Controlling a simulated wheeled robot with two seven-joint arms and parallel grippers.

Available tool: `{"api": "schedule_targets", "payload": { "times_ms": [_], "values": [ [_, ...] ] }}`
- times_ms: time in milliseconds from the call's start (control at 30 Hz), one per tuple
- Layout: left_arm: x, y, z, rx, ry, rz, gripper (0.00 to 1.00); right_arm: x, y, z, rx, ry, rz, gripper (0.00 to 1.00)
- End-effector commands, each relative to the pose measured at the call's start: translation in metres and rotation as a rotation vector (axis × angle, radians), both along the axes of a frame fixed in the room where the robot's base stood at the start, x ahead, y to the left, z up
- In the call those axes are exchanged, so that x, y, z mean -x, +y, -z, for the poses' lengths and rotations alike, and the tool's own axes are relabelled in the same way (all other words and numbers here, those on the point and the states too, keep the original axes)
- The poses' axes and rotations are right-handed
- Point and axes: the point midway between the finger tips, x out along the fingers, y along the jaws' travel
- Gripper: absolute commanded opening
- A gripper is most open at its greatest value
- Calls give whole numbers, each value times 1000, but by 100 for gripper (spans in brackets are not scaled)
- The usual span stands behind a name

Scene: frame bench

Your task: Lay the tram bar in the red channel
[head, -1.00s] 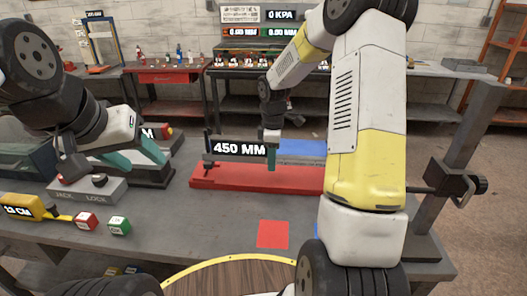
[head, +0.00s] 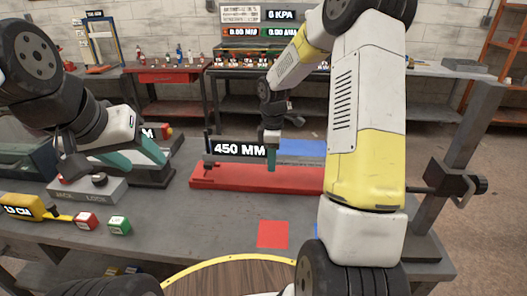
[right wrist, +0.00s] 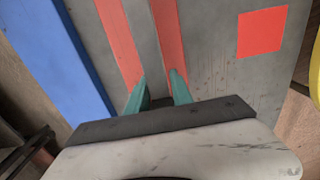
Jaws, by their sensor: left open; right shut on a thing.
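The tram bar (head: 222,160), a long grey bar with a dark 450 MM label, lies lengthwise along the red channel (head: 250,180) in the head view. My right gripper (head: 271,160) is shut on the bar near its middle. In the right wrist view, the grey bar (right wrist: 145,45) runs between two red strips of the channel, with my right fingertips (right wrist: 159,94) either side of it. I cannot tell whether its underside touches the channel floor. My right arm hides the right end of both.
A blue strip (head: 302,148) lies behind the channel. A red square (head: 272,234) marks the clear front bench.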

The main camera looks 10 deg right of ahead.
Motion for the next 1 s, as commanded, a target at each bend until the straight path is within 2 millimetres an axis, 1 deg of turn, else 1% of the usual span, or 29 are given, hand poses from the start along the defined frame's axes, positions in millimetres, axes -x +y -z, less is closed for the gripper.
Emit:
{"api": "schedule_targets", "payload": {
  "times_ms": [1000],
  "values": [
    [0,0,0,0,0,0,53,-1,0,21,1,-2,-1,0]
  ]
}}
